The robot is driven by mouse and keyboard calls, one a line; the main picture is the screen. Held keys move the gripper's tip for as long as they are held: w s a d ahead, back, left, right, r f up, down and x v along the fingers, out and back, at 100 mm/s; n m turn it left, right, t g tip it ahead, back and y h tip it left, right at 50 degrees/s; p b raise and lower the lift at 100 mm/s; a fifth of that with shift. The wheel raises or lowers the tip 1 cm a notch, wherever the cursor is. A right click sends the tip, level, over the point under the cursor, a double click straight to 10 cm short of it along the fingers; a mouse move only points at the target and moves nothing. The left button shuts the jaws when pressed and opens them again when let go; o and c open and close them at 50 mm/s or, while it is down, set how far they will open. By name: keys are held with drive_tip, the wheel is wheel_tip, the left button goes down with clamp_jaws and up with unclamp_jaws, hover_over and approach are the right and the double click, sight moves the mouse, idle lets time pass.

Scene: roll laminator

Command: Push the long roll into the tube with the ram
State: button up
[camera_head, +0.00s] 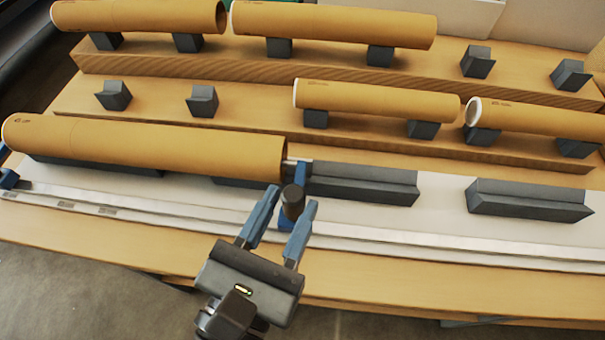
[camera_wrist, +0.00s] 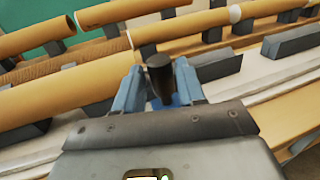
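A long tan tube (camera_head: 150,148) lies at the left of the front row, on dark grey cradles. Its left end shows a white rim. The long roll is not clearly visible apart from the tube. The ram's black knob (camera_head: 292,201) stands upright on a blue carriage (camera_head: 286,223) by the tube's right end. My gripper (camera_head: 291,197) has its blue fingers on both sides of the knob, seemingly touching it. The knob also shows in the wrist view (camera_wrist: 160,78).
Empty grey cradles (camera_head: 362,184) and (camera_head: 528,199) stand to the right in the front row. A pale rail (camera_head: 420,248) runs along the front. More tan tubes (camera_head: 375,100) rest on cradles on the steps behind.

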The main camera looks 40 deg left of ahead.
sight(300, 187)
drive_tip(key=shift+x, duration=2.2)
clamp_jaws()
